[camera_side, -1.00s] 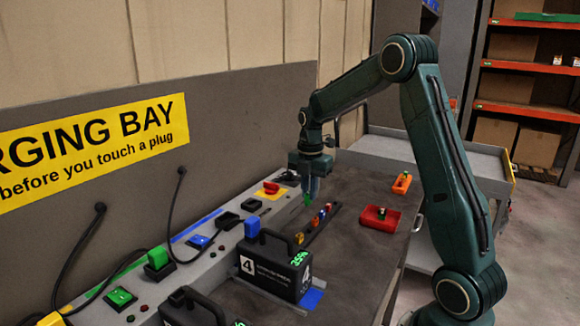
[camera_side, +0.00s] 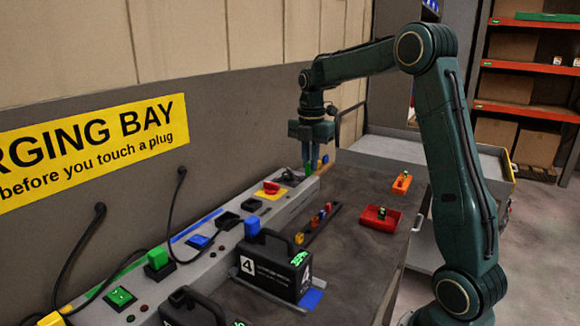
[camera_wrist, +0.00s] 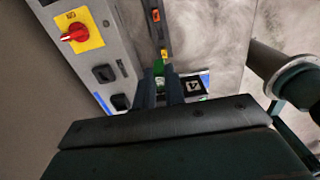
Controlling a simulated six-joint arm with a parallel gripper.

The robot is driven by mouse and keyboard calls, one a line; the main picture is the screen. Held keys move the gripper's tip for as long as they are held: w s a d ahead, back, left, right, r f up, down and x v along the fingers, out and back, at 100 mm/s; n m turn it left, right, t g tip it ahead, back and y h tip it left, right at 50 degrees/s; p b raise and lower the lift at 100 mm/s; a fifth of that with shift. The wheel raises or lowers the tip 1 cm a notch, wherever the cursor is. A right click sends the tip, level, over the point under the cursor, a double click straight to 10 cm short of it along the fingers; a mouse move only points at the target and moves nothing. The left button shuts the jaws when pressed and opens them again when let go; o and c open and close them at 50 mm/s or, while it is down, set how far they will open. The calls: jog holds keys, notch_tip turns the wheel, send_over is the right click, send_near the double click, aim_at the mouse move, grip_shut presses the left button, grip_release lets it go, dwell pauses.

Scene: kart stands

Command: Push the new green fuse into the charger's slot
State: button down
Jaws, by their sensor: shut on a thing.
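My gripper (camera_side: 316,166) hangs with its fingers down over the far end of the bench, near the end of the grey charger rail (camera_side: 262,222). It also shows in the wrist view (camera_wrist: 160,84), its fingers shut on the green fuse (camera_wrist: 158,67). In the side view the fuse is hard to make out between the fingers. I cannot tell which opening is the charger's slot, nor see the fuse touching one.
A dark rack (camera_side: 304,240) holds several coloured fuses. A red tray (camera_side: 368,222) and an orange tray (camera_side: 397,188) hold small pieces. The black battery (camera_side: 270,272) marked 4 stands in front. A red knob (camera_side: 271,187) sits on a yellow plate.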

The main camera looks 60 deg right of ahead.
jog(key=shift+w, duration=0.1)
jog(key=w+a+f, duration=0.2)
jog(key=w, duration=0.6)
jog(key=w+a+f, duration=0.2)
jog(key=w, duration=0.6)
jog(key=shift+w+a, duration=0.2)
jog(key=shift+a, duration=0.2)
jog(key=shift+f, duration=0.2)
jog(key=shift+f, duration=2.75)
jog(key=shift+f, duration=1.3)
jog(key=c, duration=1.4)
grip_release()
jog(key=shift+r, duration=0.1)
